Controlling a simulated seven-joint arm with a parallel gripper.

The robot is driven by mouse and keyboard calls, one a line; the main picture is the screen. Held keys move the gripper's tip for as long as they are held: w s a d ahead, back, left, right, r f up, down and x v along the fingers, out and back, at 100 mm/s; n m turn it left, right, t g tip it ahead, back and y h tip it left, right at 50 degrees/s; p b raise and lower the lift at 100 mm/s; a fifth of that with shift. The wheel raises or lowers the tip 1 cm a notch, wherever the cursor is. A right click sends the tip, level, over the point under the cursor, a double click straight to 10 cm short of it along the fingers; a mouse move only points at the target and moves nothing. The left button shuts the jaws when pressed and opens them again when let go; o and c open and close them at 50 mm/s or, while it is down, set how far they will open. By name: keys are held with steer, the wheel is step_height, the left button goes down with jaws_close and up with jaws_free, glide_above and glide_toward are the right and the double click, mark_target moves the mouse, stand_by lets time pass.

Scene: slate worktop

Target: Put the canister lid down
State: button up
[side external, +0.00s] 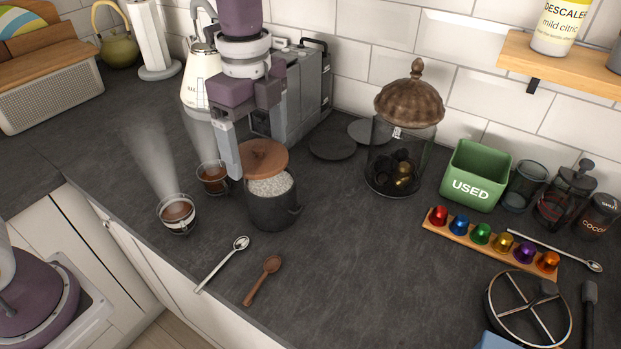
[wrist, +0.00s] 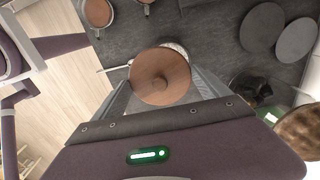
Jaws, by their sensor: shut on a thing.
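My gripper (side external: 248,143) is shut on the lid, with a finger on each side in the wrist view. The lid is held above the back part of the dark canister (side external: 272,210). The canister is uncovered at the front and full of white granules (side external: 272,186). The lid hides most of the canister in the wrist view. Whether the lid touches the canister's rim is unclear.
Two steaming glass cups of coffee (side external: 177,215) (side external: 212,178) stand left of the canister. A metal spoon (side external: 222,264) and a brown spoon (side external: 262,281) lie in front. A glass jar (side external: 391,165) with a brown lid stands right. Two dark discs (side external: 332,145) (side external: 368,132) lie behind. The worktop right of the canister is clear.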

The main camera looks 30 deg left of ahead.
mark_target(310, 179)
steer(key=w+f+m, duration=0.2)
steer(key=w, duration=0.5)
steer(key=w+f+m, duration=0.1)
steer(key=w+f, duration=0.2)
steer(key=w, duration=0.4)
steer(key=f, duration=0.9)
steer(key=shift+w+d+f, duration=0.1)
steer(key=shift+d+f, duration=0.3)
steer(key=o, duration=1.2)
steer(key=shift+f, duration=0.15)
step_height(310, 179, up, 12)
steer(key=shift+r, duration=0.2)
